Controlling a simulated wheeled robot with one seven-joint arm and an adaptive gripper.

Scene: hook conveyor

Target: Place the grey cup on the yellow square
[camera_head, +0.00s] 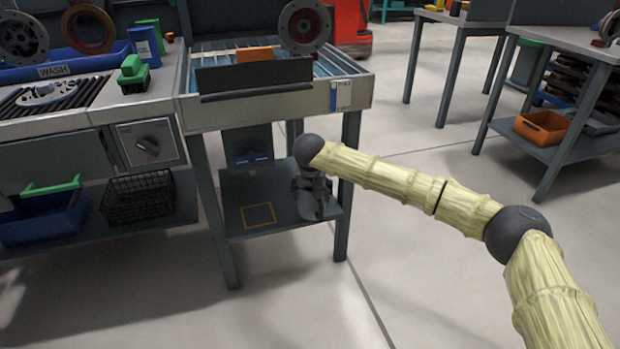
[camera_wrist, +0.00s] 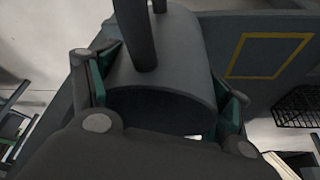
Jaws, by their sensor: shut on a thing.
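The grey cup (camera_wrist: 160,62) is a dark grey cylinder with a handle, between the green-padded fingers of my gripper (camera_wrist: 163,95) in the wrist view. My gripper is shut on it. In the head view my gripper (camera_head: 311,188) is over the right part of the lower shelf, and the cup is hard to tell from it. The yellow square (camera_head: 258,216) is a bare outline on that shelf, left of my gripper. It also shows in the wrist view (camera_wrist: 268,56), to the right of the cup. I cannot tell whether the cup touches the shelf.
The lower shelf (camera_head: 232,196) lies under a table top (camera_head: 360,92) between table legs (camera_head: 345,180). A black wire basket (camera_head: 138,196) and a blue bin (camera_head: 45,219) stand further left. Open floor lies right of the table.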

